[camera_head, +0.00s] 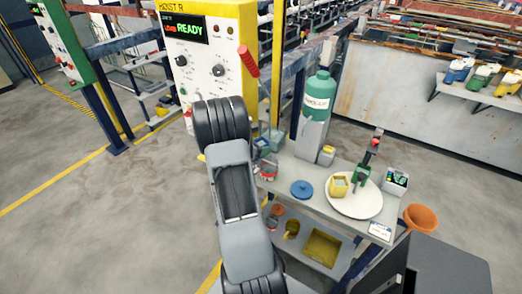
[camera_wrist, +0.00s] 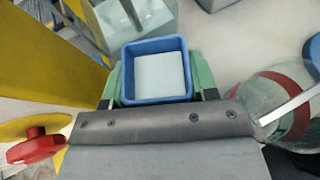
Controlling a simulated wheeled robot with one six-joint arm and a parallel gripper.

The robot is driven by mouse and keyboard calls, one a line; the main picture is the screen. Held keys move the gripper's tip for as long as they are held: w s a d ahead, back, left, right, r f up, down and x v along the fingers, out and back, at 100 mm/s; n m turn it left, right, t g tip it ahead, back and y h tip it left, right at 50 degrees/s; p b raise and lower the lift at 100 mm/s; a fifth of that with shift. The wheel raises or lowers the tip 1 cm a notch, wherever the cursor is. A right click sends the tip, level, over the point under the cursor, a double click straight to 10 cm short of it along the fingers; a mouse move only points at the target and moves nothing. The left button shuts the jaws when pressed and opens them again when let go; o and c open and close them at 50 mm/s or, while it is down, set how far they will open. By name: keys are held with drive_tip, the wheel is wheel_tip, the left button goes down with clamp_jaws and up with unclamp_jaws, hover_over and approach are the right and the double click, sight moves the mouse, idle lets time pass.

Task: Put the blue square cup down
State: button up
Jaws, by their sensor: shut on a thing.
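The blue square cup (camera_wrist: 155,98) is in the wrist view, with a pale, flat-looking inside. My gripper (camera_wrist: 157,78) has its green fingers on the cup's left and right sides and is shut on it. The pale bench top shows around the cup; I cannot tell whether its base touches it. In the head view my arm covers much of the bench's left end, and the cup cannot be made out clearly there.
A clear beaker with a red band (camera_wrist: 280,105) stands close right of the cup. A red knob (camera_wrist: 36,146) is at lower left.

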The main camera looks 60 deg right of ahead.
drive_tip(key=shift+f, duration=1)
drive_tip(key=shift+f, duration=0.15)
drive_tip(key=o, duration=0.9)
drive_tip(key=shift+o, duration=0.2)
